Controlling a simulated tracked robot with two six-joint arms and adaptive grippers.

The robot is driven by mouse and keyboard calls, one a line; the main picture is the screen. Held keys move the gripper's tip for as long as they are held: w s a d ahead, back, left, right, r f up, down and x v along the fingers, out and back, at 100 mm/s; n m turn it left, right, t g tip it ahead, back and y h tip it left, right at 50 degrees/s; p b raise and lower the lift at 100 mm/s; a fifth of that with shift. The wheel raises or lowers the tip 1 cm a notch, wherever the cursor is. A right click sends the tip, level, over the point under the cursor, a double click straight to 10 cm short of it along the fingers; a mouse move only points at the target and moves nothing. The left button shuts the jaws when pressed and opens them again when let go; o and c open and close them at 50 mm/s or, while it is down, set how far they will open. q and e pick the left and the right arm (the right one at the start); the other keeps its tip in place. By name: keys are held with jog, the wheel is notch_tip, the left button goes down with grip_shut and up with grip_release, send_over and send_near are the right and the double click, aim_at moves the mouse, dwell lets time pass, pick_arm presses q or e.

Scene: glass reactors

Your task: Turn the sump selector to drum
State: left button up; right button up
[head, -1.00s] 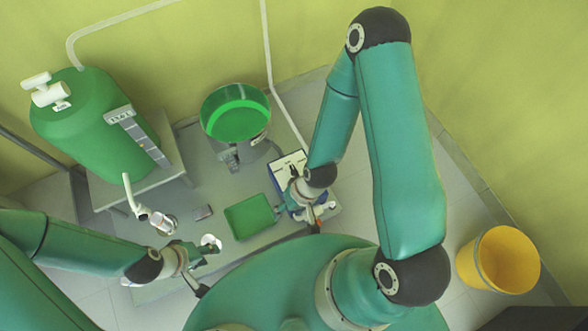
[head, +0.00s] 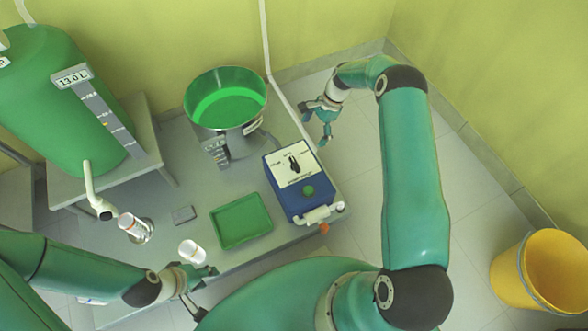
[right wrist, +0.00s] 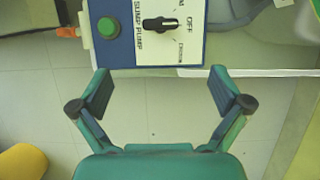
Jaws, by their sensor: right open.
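The sump selector is a black knob (head: 294,163) on the white face of a blue pump box (head: 288,207). In the right wrist view the knob (right wrist: 160,24) lies along the picture's width, with its right end towards the OFF label. A second label, which seems to read Drum, is below OFF there. My right gripper (head: 317,122) is open and empty, beyond the far right corner of the box. In its wrist view the fingers (right wrist: 168,97) are wide apart, short of the knob and not touching it. My left gripper (head: 207,288) looks open, near a white cup (head: 192,252).
A green button (head: 308,190) sits on the box beside the knob. A steel vessel (head: 225,100) with green liquid, a green tray (head: 242,221) and a green tank (head: 55,100) stand to the left. A white pipe (head: 283,105) runs behind the box. A yellow bucket (head: 545,272) is at right.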

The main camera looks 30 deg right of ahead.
aim_at(296, 162)
jog(key=b+x, duration=0.3)
jog(key=x, duration=1.3)
jog(key=shift+f, duration=0.35)
